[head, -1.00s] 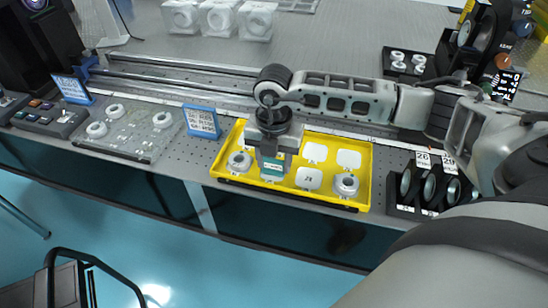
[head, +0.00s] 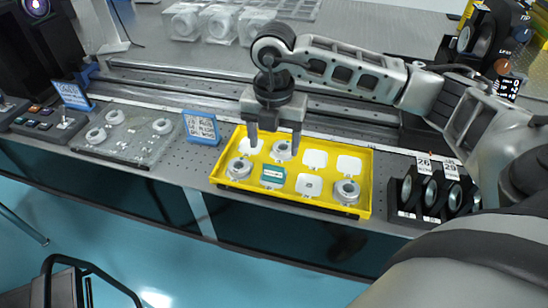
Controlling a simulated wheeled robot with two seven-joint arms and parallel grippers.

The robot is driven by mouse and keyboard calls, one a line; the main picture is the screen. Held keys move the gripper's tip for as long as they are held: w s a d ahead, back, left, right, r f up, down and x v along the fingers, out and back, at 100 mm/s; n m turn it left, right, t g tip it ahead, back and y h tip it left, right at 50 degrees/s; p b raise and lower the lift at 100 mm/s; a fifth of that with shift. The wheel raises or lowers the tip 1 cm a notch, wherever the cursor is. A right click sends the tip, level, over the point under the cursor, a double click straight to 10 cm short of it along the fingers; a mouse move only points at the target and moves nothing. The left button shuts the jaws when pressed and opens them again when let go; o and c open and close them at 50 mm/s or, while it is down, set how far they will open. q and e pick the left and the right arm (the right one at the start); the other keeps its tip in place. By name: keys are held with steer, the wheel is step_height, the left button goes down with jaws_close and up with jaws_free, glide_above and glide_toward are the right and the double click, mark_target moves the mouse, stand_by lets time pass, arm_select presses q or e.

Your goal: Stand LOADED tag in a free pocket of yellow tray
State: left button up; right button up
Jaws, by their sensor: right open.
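The yellow tray (head: 365,170) lies on the optical table near its front edge. Another ringed mount (head: 282,150) sits in the back row and one (head: 347,191) at the front right. My left gripper is not in view.
A clear plate (head: 135,140) with several white rings lies left of the tray, beside a blue-framed sign (head: 201,127). A black rack (head: 430,195) with lenses stands to the right. Metal rails run behind. Clear boxes (head: 220,25) stand at the back.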

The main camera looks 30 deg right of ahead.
step_height(320, 180, up, 4)
steer(key=shift+r, duration=0.1)
stand_by(0.6)
